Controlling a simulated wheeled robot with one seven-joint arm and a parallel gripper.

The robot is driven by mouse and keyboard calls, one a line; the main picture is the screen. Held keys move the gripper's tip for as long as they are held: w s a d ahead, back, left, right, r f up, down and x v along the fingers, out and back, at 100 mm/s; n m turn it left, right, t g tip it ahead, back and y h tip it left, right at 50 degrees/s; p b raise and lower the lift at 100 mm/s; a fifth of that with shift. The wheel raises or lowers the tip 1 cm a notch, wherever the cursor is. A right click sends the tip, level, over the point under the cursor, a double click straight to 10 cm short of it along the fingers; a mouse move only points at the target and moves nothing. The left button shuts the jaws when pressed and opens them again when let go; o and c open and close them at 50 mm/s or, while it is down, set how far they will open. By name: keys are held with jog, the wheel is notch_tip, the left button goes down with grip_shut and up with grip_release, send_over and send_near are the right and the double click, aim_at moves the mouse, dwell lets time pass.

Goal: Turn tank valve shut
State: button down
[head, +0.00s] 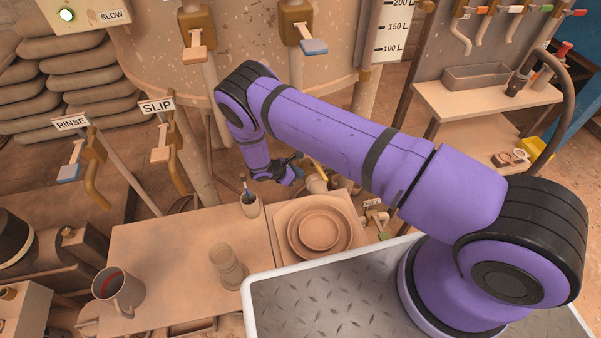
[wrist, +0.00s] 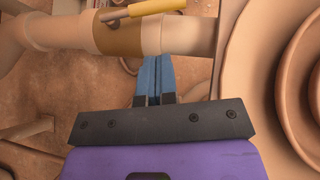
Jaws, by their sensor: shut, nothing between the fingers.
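A pipe (wrist: 60,33) crosses the top of the wrist view with a brass-coloured valve body (wrist: 118,38) on it. A yellow lever handle (wrist: 150,8) lies just beyond, roughly along the pipe and slightly tilted; its far side is cut by the frame edge. I take this for the tank valve; no label shows there. My gripper (wrist: 155,62) is shut and empty, its blue fingertips at the near edge of the pipe, beside the valve body; whether they touch cannot be told. In the head view the valve (head: 318,182) sits low under the large tank (head: 255,60), partly hidden by my arm.
A round stepped basin (head: 320,232) stands close right of the gripper. A cup with brushes (head: 250,204) is to its left on the bench (head: 180,260). Levers labelled RINSE (head: 71,123) and SLIP (head: 157,106) stand farther left. A shelf (head: 490,100) is at right.

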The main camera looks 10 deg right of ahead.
aim_at(319, 170)
jog(key=x, duration=0.9)
jog(key=shift+f, duration=0.1)
jog(key=shift+d+n+t, duration=0.25)
jog(key=shift+n+t, duration=0.05)
